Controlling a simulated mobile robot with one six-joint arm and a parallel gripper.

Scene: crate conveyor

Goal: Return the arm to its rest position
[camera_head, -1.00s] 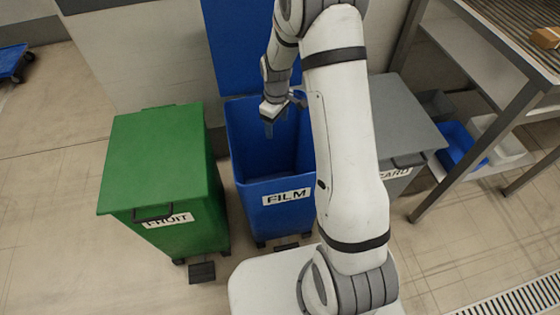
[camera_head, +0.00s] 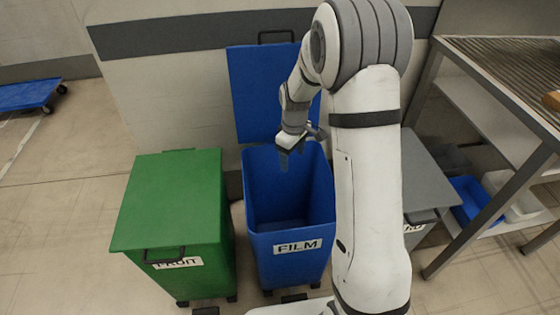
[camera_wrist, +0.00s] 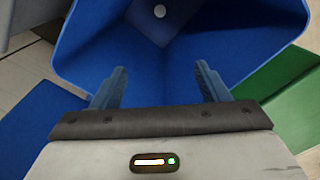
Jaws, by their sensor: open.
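My white arm rises from the bottom of the head view and bends over at the top. My gripper (camera_head: 291,158) hangs fingers down over the blue FILM bin (camera_head: 292,247), around the height of its rim. In the wrist view my gripper (camera_wrist: 160,88) has its two blue-grey fingers apart, with nothing between them. The FILM bin's lid (camera_head: 262,85) stands open against the wall.
A green FRUIT bin (camera_head: 170,205) with its lid shut stands left of the blue bin. A grey bin (camera_head: 424,170) stands to the right, partly behind my arm. A roller conveyor (camera_head: 500,65) is at right, with blue and white trays beneath. A blue dolly (camera_head: 28,95) is far left.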

